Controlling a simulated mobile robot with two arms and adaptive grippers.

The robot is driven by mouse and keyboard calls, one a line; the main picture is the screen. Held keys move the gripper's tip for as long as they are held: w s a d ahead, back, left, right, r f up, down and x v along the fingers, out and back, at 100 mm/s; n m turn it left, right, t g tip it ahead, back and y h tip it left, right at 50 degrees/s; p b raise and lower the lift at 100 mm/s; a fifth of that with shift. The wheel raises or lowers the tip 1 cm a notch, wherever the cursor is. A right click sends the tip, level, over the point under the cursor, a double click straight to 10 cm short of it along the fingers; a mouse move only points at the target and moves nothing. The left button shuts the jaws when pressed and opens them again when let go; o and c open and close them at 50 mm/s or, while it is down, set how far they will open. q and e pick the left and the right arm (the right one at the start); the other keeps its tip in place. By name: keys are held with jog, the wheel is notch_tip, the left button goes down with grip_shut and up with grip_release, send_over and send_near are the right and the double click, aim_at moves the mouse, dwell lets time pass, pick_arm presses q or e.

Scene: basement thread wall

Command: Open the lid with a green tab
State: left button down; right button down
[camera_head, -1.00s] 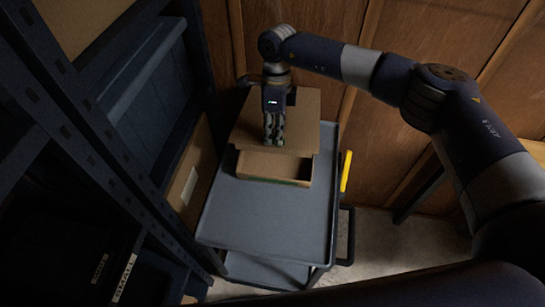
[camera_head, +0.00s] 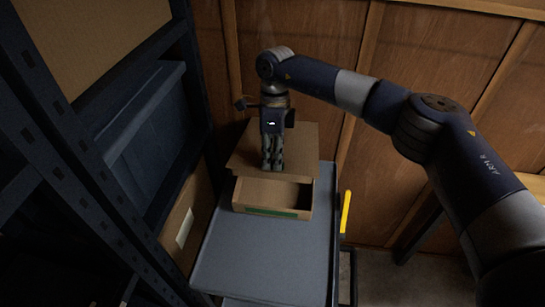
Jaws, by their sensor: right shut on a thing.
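A brown cardboard box (camera_head: 250,192) sits on the grey cart top, with a green strip (camera_head: 272,212) low along its front. Its cardboard lid (camera_head: 300,145) is raised off the front, and part of the dark inside shows below the lid's near edge. My right gripper (camera_head: 272,168) points down at the middle of that near edge and is shut on the lid. The fingers hide part of the edge and of the opening. My left gripper is not in view.
The grey cart (camera_head: 265,255) has clear room in front of the box. A yellow handle (camera_head: 345,212) stands at its right side. A dark shelf rack (camera_head: 75,150) with a blue bin (camera_head: 150,130) is close on the left. A wooden wall (camera_head: 320,60) stands behind.

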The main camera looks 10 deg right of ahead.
dwell(0.6)
jog(key=c, duration=1.7)
grip_release()
jog(key=r, duration=0.4)
jog(key=w+r, duration=0.1)
jog(key=r, duration=0.3)
jog(key=w+r, duration=0.1)
jog(key=r, duration=0.2)
jog(key=shift+w+d+r, duration=0.2)
jog(key=shift+d+r, duration=0.2)
jog(key=shift+f, duration=0.1)
